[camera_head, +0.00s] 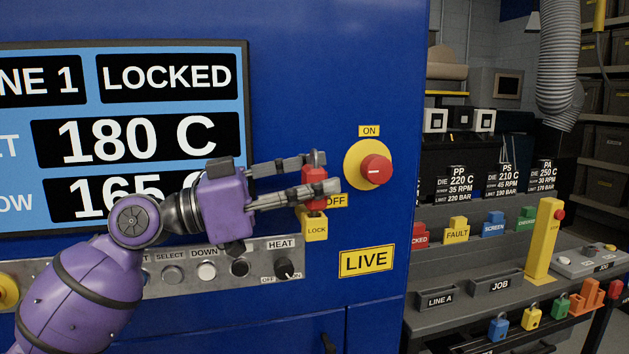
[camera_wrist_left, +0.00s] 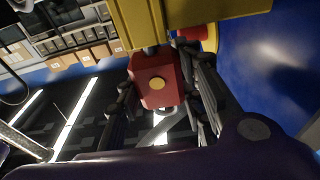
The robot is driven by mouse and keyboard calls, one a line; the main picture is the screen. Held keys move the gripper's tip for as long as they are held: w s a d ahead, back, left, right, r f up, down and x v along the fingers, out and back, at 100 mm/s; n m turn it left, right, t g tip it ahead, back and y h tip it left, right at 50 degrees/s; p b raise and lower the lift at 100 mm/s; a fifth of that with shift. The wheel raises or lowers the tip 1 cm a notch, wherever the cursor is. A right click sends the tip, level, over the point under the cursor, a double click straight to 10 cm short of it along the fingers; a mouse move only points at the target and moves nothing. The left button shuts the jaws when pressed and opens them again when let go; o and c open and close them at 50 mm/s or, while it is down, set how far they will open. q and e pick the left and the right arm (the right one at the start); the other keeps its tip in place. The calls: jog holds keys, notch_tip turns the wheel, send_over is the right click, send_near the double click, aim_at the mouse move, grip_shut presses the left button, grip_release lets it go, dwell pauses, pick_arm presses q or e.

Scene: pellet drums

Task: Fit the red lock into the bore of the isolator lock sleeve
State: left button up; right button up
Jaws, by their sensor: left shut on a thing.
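My left gripper (camera_head: 318,174) is shut on the red lock (camera_head: 315,203), with a finger on either side of it. The lock also shows between the fingers in the left wrist view (camera_wrist_left: 155,82), a red block with a round yellow spot. The yellow isolator lock sleeve (camera_head: 315,230), marked LOCK, is on the blue panel just below the lock. In the left wrist view a yellow block (camera_wrist_left: 190,14) is close to the lock's upper end. The fingers cover part of the lock, and the sleeve's bore is hidden. I cannot tell whether lock and sleeve touch. My right gripper is not in view.
The isolator's red knob (camera_head: 376,170) on its yellow disc is right of the gripper. An OFF label is partly behind the finger. A HEAT switch (camera_head: 286,268) and buttons are below the arm. A bench with coloured locks (camera_head: 499,327) stands at right.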

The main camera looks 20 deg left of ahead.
pick_arm(q)
jog(key=shift+f, duration=0.4)
jog(key=o, duration=1.4)
jog(key=shift+c, duration=0.2)
jog(key=shift+a, duration=0.1)
jog(key=v, duration=1.2)
